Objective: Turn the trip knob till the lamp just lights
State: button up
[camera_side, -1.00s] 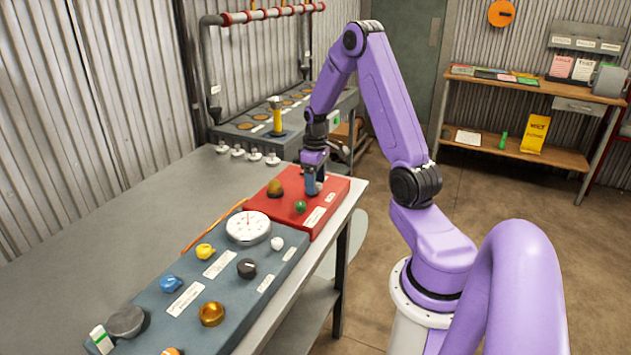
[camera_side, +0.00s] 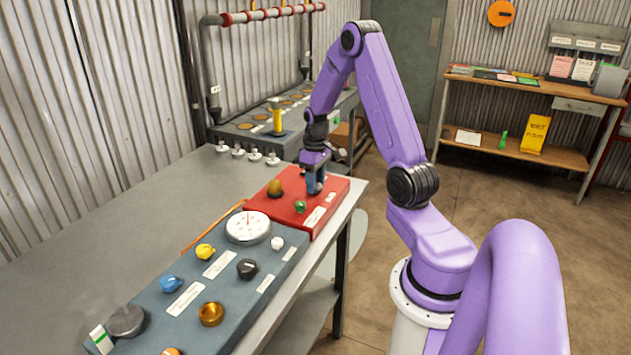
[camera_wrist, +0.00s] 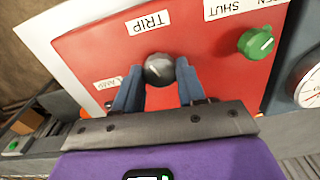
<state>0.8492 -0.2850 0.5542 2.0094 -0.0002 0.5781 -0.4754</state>
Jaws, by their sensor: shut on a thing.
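The trip knob (camera_wrist: 158,69) is dark grey and round, with a light pointer mark. It stands on the red panel (camera_wrist: 85,50), below the TRIP label (camera_wrist: 149,22) in the wrist view. My gripper (camera_wrist: 158,80) is shut on it, with one blue finger on each side. In the side view my gripper (camera_side: 314,188) points down at the red panel and mostly hides the knob. A dull amber dome, which looks like the lamp (camera_side: 275,187), shows no clear glow. In the wrist view an orange piece shows near the LAMP label, partly hidden by my gripper.
A green knob (camera_wrist: 257,42) with OPEN and SHUT labels sits close beside my gripper. A white dial gauge (camera_side: 248,227) and a blue-grey panel (camera_side: 225,285) with several knobs lie nearer the camera. The bench (camera_side: 140,225) is clear at left.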

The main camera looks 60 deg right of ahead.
jog(key=shift+m, duration=2.1)
jog(key=o, duration=1.1)
jog(key=shift+r, duration=0.1)
notch_tip(320, 180, up, 17)
jog(key=shift+r, duration=0.15)
